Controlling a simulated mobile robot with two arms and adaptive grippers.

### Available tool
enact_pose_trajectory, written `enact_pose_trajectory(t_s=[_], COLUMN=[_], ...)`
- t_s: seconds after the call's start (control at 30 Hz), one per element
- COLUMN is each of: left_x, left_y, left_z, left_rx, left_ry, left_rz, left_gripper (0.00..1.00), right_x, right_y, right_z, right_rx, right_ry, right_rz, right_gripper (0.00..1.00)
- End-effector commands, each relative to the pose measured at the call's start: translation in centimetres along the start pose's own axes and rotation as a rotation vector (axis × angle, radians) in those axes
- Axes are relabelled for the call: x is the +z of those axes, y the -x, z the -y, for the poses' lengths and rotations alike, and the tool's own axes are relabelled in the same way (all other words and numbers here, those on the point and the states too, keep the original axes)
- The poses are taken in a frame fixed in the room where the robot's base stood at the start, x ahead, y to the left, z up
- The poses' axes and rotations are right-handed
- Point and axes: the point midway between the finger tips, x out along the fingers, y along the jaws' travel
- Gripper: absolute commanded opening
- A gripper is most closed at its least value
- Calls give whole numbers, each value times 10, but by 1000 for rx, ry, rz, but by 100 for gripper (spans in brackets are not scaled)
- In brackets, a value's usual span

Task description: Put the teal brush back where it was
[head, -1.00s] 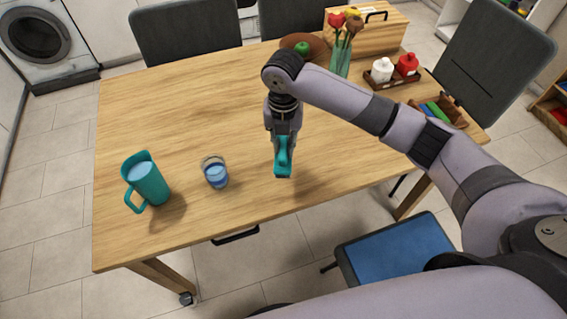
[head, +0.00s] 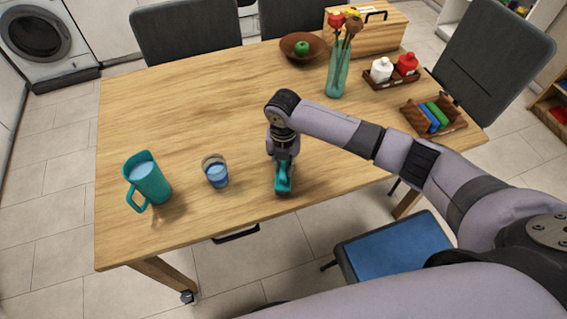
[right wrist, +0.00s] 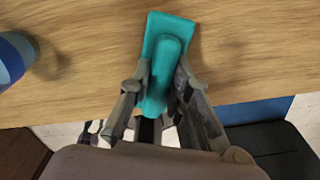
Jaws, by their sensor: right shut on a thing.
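The teal brush (head: 283,181) is at the front edge of the wooden table, right of the glass. My right gripper (head: 283,165) is above it and shut on its handle. In the right wrist view the brush (right wrist: 168,35) lies between the two fingers of the gripper (right wrist: 160,92), its wide end pointing away from the wrist. Whether the brush touches the tabletop is hard to tell. My left gripper is not in view.
A glass of blue liquid (head: 215,172) and a teal jug (head: 147,180) stand left of the brush. A vase of flowers (head: 338,72), a bowl with a green apple (head: 303,56), a condiment tray (head: 392,80) and a wooden holder (head: 434,122) stand farther back. The table's middle (head: 200,105) is clear.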

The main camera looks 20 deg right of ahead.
Motion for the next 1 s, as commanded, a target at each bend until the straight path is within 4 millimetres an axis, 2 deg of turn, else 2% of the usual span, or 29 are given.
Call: enact_pose_trajectory(t_s=[0.03, 0.07, 0.33, 0.6, 0.73, 0.87, 1.0], left_x=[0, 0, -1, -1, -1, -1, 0], left_y=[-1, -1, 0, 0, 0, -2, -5], left_z=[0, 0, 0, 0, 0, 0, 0], left_rx=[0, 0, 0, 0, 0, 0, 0], left_ry=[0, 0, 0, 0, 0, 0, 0], left_rz=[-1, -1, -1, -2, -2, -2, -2], left_gripper=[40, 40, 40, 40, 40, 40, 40], right_x=[0, 0, 0, 0, 0, 2, 2], right_y=[-2, -2, -2, -1, 5, 26, 56], right_z=[0, 0, 0, 0, 0, 0, -1], right_rx=[0, 0, -1, 0, 1, 2, 3], right_ry=[0, 0, 0, 0, 0, 0, 0], right_rz=[0, 0, -1, 0, 1, 4, 5], right_gripper=[0, 19, 37, 38, 38, 38, 38])
